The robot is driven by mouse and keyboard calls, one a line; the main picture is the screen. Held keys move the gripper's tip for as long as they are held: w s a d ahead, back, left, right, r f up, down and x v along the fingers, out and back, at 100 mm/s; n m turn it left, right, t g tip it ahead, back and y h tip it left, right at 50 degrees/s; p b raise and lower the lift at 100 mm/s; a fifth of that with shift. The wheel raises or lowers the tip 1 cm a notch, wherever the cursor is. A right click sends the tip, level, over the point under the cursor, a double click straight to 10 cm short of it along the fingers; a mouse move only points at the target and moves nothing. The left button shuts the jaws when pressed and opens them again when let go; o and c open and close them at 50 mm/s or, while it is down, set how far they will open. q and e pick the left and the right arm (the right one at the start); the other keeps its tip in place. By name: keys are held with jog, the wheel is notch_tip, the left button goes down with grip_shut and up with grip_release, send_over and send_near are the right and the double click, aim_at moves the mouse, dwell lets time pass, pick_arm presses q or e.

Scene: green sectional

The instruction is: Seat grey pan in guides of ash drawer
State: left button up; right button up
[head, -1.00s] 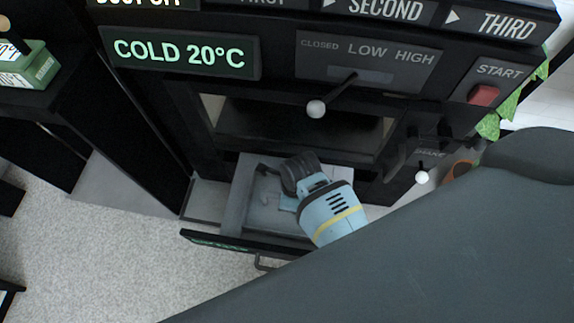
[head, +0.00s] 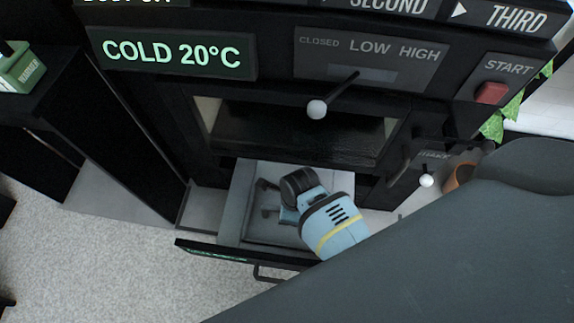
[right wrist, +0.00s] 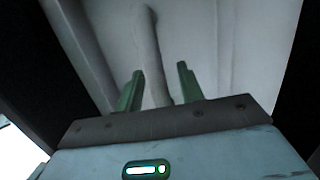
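The grey pan (head: 236,212) lies in the pulled-out ash drawer, whose dark front (head: 205,248) faces the open floor. My right gripper (head: 266,197) is over the pan, pointing left and down into it. In the right wrist view, its two green fingers (right wrist: 159,92) stand apart over the pale grey pan surface (right wrist: 205,40). A darker grey bar-like strip (right wrist: 150,60) runs between them, with a gap showing on each side; I cannot tell whether it is a handle. The guides are not clearly visible. My left gripper is not in view.
The black machine front rises behind the drawer, with a round-knobbed lever (head: 317,109) and a red start button (head: 491,93). A second white knob (head: 426,180) is at right. Pale floor (head: 90,260) is open at left. A green box (head: 22,68) sits upper left.

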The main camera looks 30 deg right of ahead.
jog(key=shift+r, duration=0.15)
jog(key=r+p, duration=0.1)
jog(key=r, duration=0.2)
jog(key=d+r+p, duration=0.1)
jog(key=r+p, duration=0.1)
jog(key=r, duration=0.2)
jog(key=r+p, duration=0.2)
jog(key=r, duration=0.1)
jog(key=shift+s+d+r, duration=0.15)
jog(key=shift+s+r, duration=0.25)
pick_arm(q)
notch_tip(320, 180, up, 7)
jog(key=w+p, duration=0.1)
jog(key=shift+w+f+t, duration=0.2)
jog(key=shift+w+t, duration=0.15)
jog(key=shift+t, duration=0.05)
pick_arm(e)
jog(key=shift+s+d+r, duration=0.1)
jog(key=shift+r, duration=0.5)
